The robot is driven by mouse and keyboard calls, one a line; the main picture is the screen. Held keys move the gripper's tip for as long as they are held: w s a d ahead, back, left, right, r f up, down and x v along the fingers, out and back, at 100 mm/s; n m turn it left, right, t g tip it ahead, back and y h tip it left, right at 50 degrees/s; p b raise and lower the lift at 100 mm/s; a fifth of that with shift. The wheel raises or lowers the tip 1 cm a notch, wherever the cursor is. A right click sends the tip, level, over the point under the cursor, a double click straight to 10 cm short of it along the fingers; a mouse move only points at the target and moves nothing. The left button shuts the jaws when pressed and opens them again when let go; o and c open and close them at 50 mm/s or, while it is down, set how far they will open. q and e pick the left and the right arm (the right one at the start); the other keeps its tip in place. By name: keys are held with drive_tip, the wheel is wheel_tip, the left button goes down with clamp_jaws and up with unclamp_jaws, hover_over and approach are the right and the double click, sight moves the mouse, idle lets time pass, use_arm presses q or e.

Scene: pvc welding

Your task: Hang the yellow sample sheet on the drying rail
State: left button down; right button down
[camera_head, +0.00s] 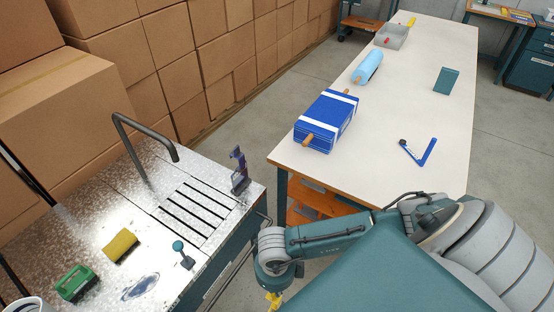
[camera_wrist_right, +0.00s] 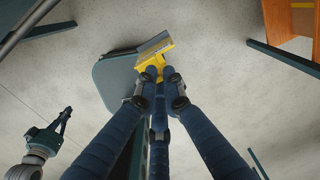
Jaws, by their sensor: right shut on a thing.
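My right gripper (camera_wrist_right: 161,76) has its blue fingers shut on a small yellow thing (camera_wrist_right: 154,62) with a flat grey part at its far end. I cannot tell whether this is the sample sheet. In the head view the yellow thing (camera_head: 273,298) shows below my right wrist, beside the sink bench. A thin grey rail (camera_head: 236,268) runs along the bench's side; I cannot tell whether it is the drying rail. What looks like my left gripper (camera_wrist_right: 62,122) shows small at the left of the wrist view, its jaw state unclear.
The metal sink bench (camera_head: 90,215) holds a yellow sponge (camera_head: 120,245), a green block (camera_head: 76,283) and a tap (camera_head: 145,150). The white table (camera_head: 400,110) carries a blue package (camera_head: 326,121) and a blue roll (camera_head: 368,67). Cardboard boxes (camera_head: 175,62) line the left. Floor lies between bench and table.

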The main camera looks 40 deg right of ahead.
drive_tip(key=shift+w+a+b, duration=0.9)
drive_tip(key=shift+w+b, duration=0.05)
drive_tip(key=shift+w, duration=1.45)
drive_tip(key=shift+w+a+b, duration=0.85)
drive_tip(key=shift+w+b, duration=0.1)
drive_tip(key=shift+w, duration=1.5)
drive_tip(key=shift+w+a+b, duration=0.9)
drive_tip(key=shift+w+b, duration=0.05)
drive_tip(key=shift+w, duration=1.45)
drive_tip(key=shift+f+b, duration=0.9)
drive_tip(key=shift+f, duration=0.2)
